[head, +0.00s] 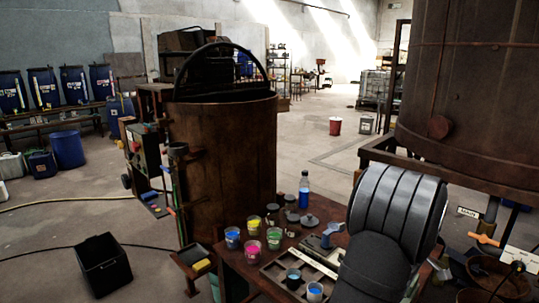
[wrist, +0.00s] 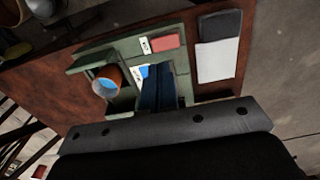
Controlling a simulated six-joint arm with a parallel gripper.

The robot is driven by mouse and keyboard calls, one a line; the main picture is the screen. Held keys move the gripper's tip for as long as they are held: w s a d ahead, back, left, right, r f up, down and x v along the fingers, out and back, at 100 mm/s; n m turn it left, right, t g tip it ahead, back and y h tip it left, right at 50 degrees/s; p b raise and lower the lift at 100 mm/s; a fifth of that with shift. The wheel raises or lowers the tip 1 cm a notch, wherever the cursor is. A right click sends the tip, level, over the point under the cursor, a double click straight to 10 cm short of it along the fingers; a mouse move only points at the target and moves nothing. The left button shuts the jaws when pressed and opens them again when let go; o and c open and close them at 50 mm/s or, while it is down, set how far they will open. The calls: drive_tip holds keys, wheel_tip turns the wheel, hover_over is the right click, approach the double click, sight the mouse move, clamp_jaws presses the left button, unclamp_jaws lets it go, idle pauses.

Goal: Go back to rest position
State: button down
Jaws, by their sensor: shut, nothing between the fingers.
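My gripper (wrist: 158,76) shows in the wrist view with its dark fingers shut together and nothing between them. It is over a green tray (wrist: 185,58) on a brown wooden surface. An orange-brown cup with blue contents (wrist: 106,86) stands to the left of the fingers. A small blue and white piece shows beside the fingertips, partly hidden by them. In the head view my grey ribbed arm fills the lower right, and I cannot make out the fingers there.
A black bin (head: 103,264) is on the floor.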

drive_tip(key=shift+f, duration=0.15)
drive_tip(key=shift+f, duration=3.35)
wheel_tip(320, 180, up, 6)
drive_tip(key=shift+r, duration=0.1)
wheel_tip(320, 180, down, 6)
drive_tip(key=shift+f, duration=0.1)
wheel_tip(320, 180, up, 15)
drive_tip(key=shift+s+a, duration=0.2)
drive_tip(key=shift+s, duration=0.05)
